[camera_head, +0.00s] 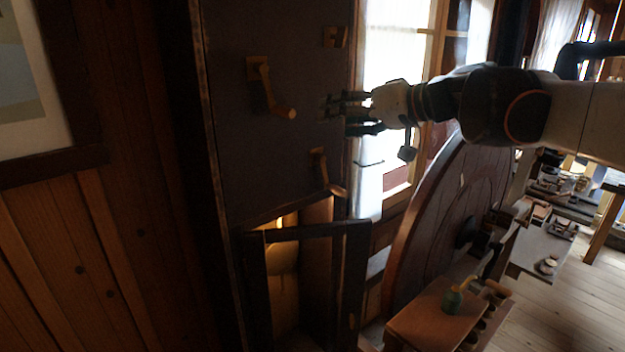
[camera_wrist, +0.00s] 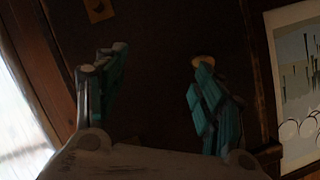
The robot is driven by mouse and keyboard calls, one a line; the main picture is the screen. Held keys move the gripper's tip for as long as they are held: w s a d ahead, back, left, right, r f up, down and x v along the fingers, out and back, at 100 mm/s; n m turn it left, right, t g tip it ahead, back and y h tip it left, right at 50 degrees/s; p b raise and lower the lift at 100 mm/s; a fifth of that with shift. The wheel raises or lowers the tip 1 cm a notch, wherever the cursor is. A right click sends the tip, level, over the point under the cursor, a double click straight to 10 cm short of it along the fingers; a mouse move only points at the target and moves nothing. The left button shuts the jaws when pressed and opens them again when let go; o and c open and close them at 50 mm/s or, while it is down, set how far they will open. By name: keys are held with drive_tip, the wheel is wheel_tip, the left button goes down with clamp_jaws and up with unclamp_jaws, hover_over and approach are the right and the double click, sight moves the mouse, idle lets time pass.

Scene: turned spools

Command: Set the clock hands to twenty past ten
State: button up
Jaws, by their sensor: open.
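No clock dial or hands can be made out for certain. A tall dark case (camera_head: 230,130) carries a wooden crank (camera_head: 264,85) with a round knob at its lower end. A second wooden crank (camera_head: 320,165) is lower down, and a small wooden fitting (camera_head: 335,37) is near the top right edge. My gripper (camera_head: 338,110) is open and empty, right of the upper crank's knob and in front of the case's right side. In the wrist view, my gripper's fingers (camera_wrist: 155,75) are spread apart toward the dark panel. A round wooden end (camera_wrist: 203,60) shows by the right fingertip; contact is unclear.
Below the cranks is an open-framed compartment (camera_head: 307,233) with a warm glow inside. A large dark wheel (camera_head: 432,205) stands to the right, near a bright window (camera_head: 390,60). A framed picture (camera_head: 20,75) hangs at left.

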drive_tip(key=s+a+f+g+h+b, duration=0.1)
drive_tip(key=s+f+b, duration=0.3)
drive_tip(key=f, duration=0.5)
drive_tip(key=shift+s+a+f+n, duration=0.15)
drive_tip(key=shift+s+a+n, duration=0.15)
drive_tip(key=shift+s+a, duration=0.15)
